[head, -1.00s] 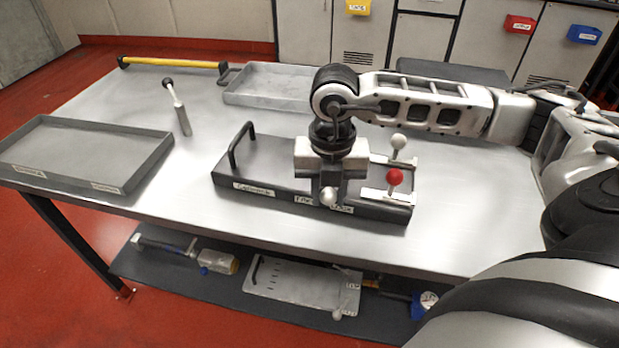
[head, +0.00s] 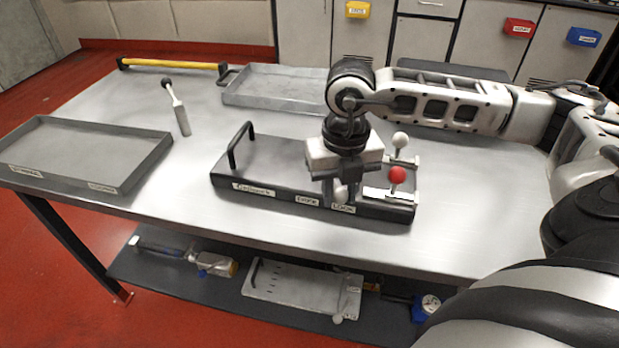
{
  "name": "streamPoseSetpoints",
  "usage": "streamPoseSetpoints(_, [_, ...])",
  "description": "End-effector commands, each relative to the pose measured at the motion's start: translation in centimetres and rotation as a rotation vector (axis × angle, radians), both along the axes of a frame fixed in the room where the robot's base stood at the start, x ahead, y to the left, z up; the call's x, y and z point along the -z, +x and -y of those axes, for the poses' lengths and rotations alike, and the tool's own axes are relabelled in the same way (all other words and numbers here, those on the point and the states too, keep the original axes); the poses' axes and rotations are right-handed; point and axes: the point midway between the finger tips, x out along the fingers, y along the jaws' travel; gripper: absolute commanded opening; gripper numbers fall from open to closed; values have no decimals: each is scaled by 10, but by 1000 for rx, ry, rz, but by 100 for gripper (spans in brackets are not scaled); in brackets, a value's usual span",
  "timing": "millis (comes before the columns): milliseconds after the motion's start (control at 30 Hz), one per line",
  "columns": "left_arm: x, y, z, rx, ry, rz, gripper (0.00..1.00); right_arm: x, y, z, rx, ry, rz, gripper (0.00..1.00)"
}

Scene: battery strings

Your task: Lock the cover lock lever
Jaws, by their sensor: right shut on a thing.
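The dark cover box (head: 280,150) lies on the table with a black handle (head: 233,147) on its left part. Labels run along its front edge; the rightmost (head: 343,209) seems to read LOCK. My right gripper (head: 341,184) points down over the box's front edge, shut on the cover lock lever. The lever's pale ball knob (head: 341,196) shows below the fingers, just above the LOCK label; its shaft is hidden by the gripper. My left gripper is out of view.
Red (head: 397,175) and white (head: 400,140) ball knobs stand close right of my gripper. Grey trays lie at left (head: 85,150) and back (head: 275,88). A lower shelf (head: 190,285) holds several tools. The front right tabletop is clear.

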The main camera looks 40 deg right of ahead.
Motion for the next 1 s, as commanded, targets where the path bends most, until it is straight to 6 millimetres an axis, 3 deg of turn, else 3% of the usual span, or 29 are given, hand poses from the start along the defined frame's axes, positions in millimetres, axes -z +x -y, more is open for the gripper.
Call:
streamPoseSetpoints(33, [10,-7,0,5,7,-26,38,2,-1,1,-15,-1,-1,5])
streamPoseSetpoints(933, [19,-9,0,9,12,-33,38,1,-5,12,-165,-1,-4,5])
streamPoseSetpoints(967, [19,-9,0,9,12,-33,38,1,-5,12,-165,-1,-4,37])
streamPoseSetpoints(1000, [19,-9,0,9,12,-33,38,1,-5,12,-164,-1,-4,47])
